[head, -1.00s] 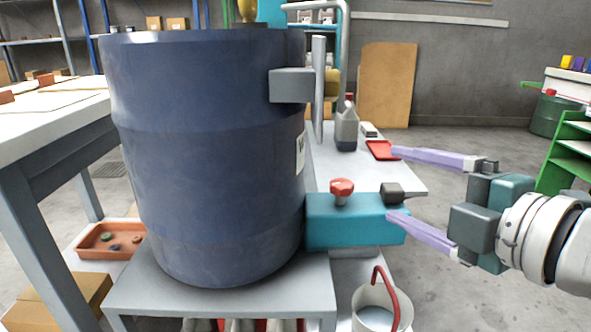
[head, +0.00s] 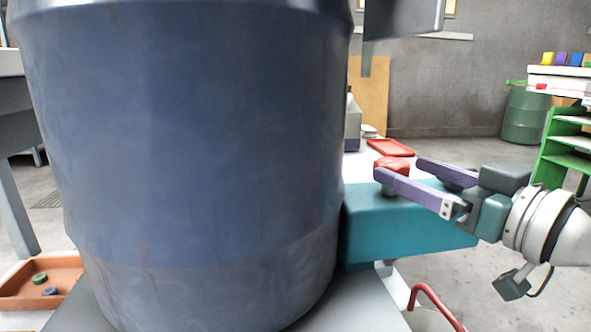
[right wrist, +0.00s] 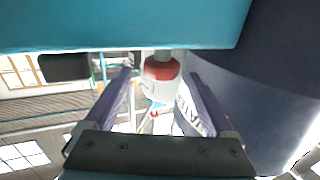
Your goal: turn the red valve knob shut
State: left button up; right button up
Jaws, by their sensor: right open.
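The red valve knob (head: 393,162) stands on top of the teal block (head: 400,235) beside the big blue drum (head: 190,150). My right gripper (head: 398,169) is open, with its two purple fingers at the knob. The near finger hides the knob's lower part in the head view. In the right wrist view the knob (right wrist: 160,70) sits between the open fingers (right wrist: 160,78), with a visible gap on each side. Neither finger seems to touch it. My left gripper is not in view.
The drum fills the left and middle of the head view, on a grey stand (head: 85,310). A red tray (head: 390,147) lies on a white surface behind the block. A red curved handle (head: 437,303) rises in front. Green shelves (head: 570,145) stand far right.

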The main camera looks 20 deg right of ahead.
aim_at(406, 172)
jog(key=w, duration=0.3)
jog(key=shift+w+a+b, duration=0.3)
jog(key=shift+b, duration=0.1)
jog(key=shift+w, duration=0.1)
